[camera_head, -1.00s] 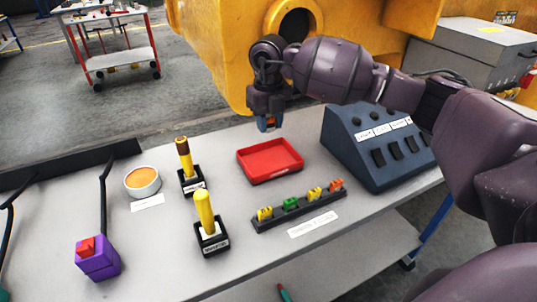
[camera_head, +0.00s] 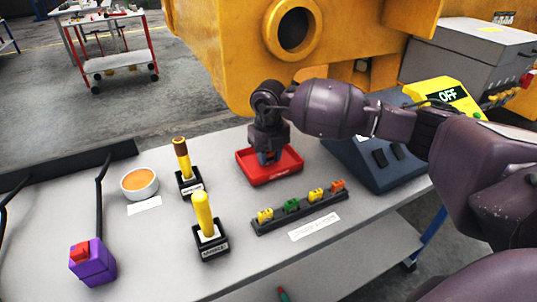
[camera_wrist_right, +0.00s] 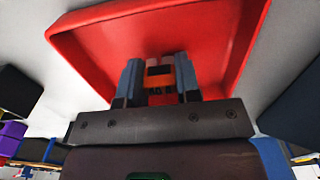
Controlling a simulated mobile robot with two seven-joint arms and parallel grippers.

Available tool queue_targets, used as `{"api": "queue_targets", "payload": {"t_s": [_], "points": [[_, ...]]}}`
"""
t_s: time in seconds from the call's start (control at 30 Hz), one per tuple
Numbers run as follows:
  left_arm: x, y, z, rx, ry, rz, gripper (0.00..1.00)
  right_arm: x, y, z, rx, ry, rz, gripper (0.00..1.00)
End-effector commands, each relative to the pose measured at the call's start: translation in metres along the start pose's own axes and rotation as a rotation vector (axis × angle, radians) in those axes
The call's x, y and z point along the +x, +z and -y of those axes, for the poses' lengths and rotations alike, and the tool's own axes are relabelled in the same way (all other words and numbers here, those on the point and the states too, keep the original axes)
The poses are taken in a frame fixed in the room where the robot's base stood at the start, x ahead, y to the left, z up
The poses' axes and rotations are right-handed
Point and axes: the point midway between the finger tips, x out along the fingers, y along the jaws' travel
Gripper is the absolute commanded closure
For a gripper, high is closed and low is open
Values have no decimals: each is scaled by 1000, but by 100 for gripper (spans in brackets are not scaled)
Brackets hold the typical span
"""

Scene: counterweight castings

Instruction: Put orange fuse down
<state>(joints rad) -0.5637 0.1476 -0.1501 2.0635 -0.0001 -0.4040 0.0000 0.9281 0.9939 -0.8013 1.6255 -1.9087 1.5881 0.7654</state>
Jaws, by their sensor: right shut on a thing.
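My right gripper (camera_head: 267,158) is over the red tray (camera_head: 284,175), its fingertips down inside the tray's outline. In the right wrist view the blue-grey fingers (camera_wrist_right: 159,82) are shut on the orange fuse (camera_wrist_right: 159,78), which sits between them with the red tray (camera_wrist_right: 100,45) behind it. I cannot tell whether the fuse touches the tray floor. In the head view the fuse is mostly hidden by the gripper. My left gripper is not in view.
A fuse strip (camera_head: 300,211) with yellow, green and orange fuses lies in front of the tray. A blue switch console (camera_head: 375,165) stands right of the tray.

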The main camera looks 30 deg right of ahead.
Motion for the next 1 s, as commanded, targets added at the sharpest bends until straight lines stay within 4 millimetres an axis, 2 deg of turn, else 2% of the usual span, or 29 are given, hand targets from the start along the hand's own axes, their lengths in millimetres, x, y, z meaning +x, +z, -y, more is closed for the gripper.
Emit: {"api": "queue_targets", "payload": {"t_s": [0.27, 0.3, 0.43, 0.77, 0.87, 1.0], "points": [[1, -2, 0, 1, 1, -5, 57, 3, 0, 0, 0, 0, 0, 95], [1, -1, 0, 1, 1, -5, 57, 2, 0, 0, 0, 0, 0, 63], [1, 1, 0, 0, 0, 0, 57, 2, 0, 0, 0, 0, 0, 44], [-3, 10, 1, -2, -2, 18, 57, -1, 0, 0, 0, 0, 2, 44], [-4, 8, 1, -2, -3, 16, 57, -10, 1, 0, 0, 1, 4, 44], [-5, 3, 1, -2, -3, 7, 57, -34, 1, 0, 0, 0, 7, 44]]}}
